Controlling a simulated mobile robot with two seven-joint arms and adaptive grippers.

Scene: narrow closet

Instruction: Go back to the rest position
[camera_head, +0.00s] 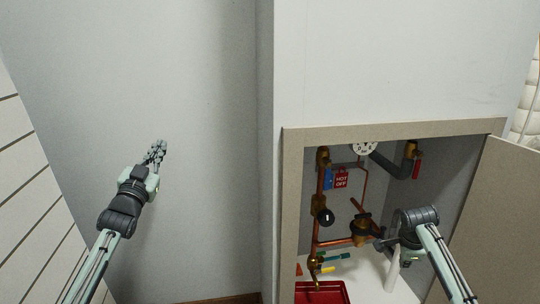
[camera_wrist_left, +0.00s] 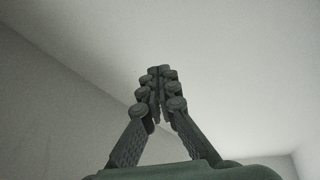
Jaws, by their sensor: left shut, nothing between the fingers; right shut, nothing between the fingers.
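My left gripper (camera_head: 160,146) is raised in front of the bare grey wall at the left of the head view. It points up and away from me and holds nothing. In the left wrist view its fingers (camera_wrist_left: 160,72) meet at the tips, with only wall and ceiling behind. My right gripper (camera_head: 382,243) is at the cabinet opening, pointing left toward the brass valve (camera_head: 360,229). It is shut and empty. Whether its fingertips touch the valve or pipe cannot be told.
The open cabinet (camera_head: 292,200) holds copper pipes (camera_head: 320,180), a gauge (camera_head: 365,148), a red "HOT OFF" tag (camera_head: 341,179), a red-handled valve (camera_head: 416,168) and a red tray (camera_head: 322,292). Its door (camera_head: 500,210) stands open at right. Slatted panelling (camera_head: 30,190) borders the left arm.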

